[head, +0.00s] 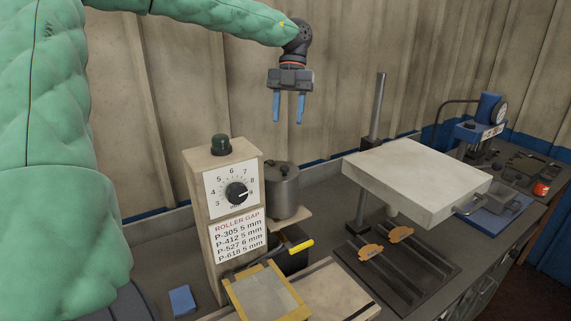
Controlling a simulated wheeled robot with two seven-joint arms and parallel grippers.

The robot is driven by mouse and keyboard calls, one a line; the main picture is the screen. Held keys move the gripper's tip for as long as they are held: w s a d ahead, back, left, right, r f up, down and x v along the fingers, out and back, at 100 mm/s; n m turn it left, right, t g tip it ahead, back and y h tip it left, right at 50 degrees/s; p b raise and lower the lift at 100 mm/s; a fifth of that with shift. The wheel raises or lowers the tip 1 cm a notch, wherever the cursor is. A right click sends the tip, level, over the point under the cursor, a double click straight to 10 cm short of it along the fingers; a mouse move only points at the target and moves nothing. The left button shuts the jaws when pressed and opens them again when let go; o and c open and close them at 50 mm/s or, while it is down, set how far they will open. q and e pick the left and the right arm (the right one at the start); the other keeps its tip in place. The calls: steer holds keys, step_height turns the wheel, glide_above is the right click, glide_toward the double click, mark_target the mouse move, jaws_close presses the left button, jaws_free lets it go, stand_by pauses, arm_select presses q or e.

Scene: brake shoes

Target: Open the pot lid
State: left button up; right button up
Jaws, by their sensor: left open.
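A dark grey metal pot (286,197) stands behind the dial box, on a small light shelf. Its lid (281,172) with a small knob on top lies on the pot and looks closed. The dial box hides the pot's left side. My left gripper (288,121) hangs pointing down above the pot, well clear of the lid. Its two blue fingers are apart, with nothing between them. My right gripper is not in the head view.
The dial box (205,232) stands tall just left of the pot. A pale raised plate (410,178) on a post (377,120) is to the right. A yellow-handled tool (299,247) and a yellow-framed tray (289,290) are in front. A blue press (483,128) stands at far right.

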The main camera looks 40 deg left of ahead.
arm_select(q)
steer(key=b, duration=0.4)
glide_toward(284, 167)
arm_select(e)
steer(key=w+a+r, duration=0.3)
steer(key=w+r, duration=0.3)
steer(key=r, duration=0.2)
arm_select(q)
steer(key=shift+p+x, duration=1.5)
steer(key=shift+x, duration=2.5)
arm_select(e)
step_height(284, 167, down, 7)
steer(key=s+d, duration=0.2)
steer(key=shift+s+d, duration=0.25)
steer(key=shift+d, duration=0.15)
arm_select(q)
steer(key=shift+w, duration=0.1)
jaws_close()
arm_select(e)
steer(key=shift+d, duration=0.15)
